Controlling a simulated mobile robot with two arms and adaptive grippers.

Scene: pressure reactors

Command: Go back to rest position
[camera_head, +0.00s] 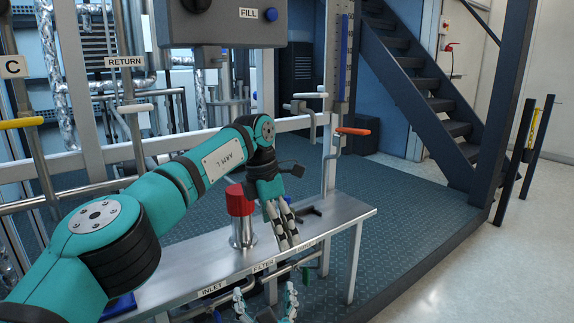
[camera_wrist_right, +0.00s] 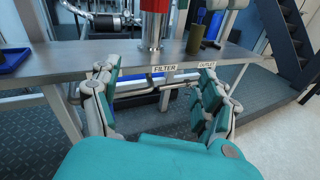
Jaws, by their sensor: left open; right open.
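My left gripper (camera_head: 283,236) hangs from the teal left arm over the metal bench, just right of a red-capped metal cylinder (camera_head: 240,205). Its fingers point down and hold nothing that I can see. My right gripper (camera_head: 266,296) is low at the bottom edge of the head view, in front of the bench. Its two fingers stand apart. In the right wrist view, the right gripper (camera_wrist_right: 160,85) is open and empty, its fingers facing the bench edge with the FILTER label. Most of the right arm is out of the head view.
The metal bench (camera_head: 345,212) has pipes below it. A blue tray (camera_wrist_right: 12,58) lies at its left end. Above are a FILL panel (camera_head: 225,25) and an orange-handled valve (camera_head: 352,131). Blue stairs (camera_head: 425,85) rise behind. Clear floor (camera_head: 500,265) lies at the right.

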